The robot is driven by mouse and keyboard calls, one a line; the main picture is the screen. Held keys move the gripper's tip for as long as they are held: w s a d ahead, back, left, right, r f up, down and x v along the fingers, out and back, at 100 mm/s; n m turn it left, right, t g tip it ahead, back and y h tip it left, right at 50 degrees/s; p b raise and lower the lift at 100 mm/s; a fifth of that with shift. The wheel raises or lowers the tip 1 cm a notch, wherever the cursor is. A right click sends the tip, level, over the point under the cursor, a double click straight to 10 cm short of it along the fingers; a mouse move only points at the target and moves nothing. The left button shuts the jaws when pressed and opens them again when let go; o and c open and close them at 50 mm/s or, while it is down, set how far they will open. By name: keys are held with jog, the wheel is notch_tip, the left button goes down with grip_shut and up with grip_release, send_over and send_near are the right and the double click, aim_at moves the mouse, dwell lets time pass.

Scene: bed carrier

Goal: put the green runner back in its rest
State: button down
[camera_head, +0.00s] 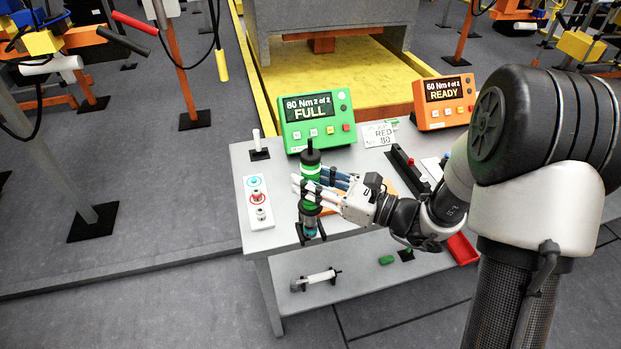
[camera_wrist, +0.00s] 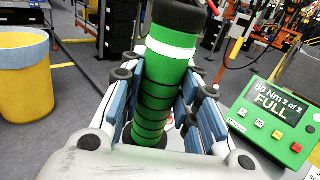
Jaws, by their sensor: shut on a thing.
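The green runner (camera_head: 311,172) is an upright cylinder with a black top, a white band and black grip rings; it also shows in the wrist view (camera_wrist: 170,55), slightly tilted. My gripper (camera_head: 318,190) is shut around its middle, with blue-padded fingers on both sides in the wrist view (camera_wrist: 165,105). A black bracket (camera_head: 301,235), which looks like a rest, is around or just behind that end. I cannot tell whether the runner touches it.
The grey table (camera_head: 275,240) carries a green controller (camera_head: 318,118) reading "80 Nm 2 of 2 FULL", an orange controller (camera_head: 443,101) reading "READY", a "RED 80" card (camera_head: 379,134), a socket panel (camera_head: 258,202) and a black rail (camera_head: 408,168). A red tray (camera_head: 462,249) is below.

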aim_at(321, 210)
jog(key=shift+f+b, duration=2.9)
jog(key=shift+f, duration=0.85)
jog(key=c, duration=1.5)
grip_release()
jog(key=o, duration=0.4)
jog(key=shift+f, duration=0.15)
jog(key=v, duration=1.2)
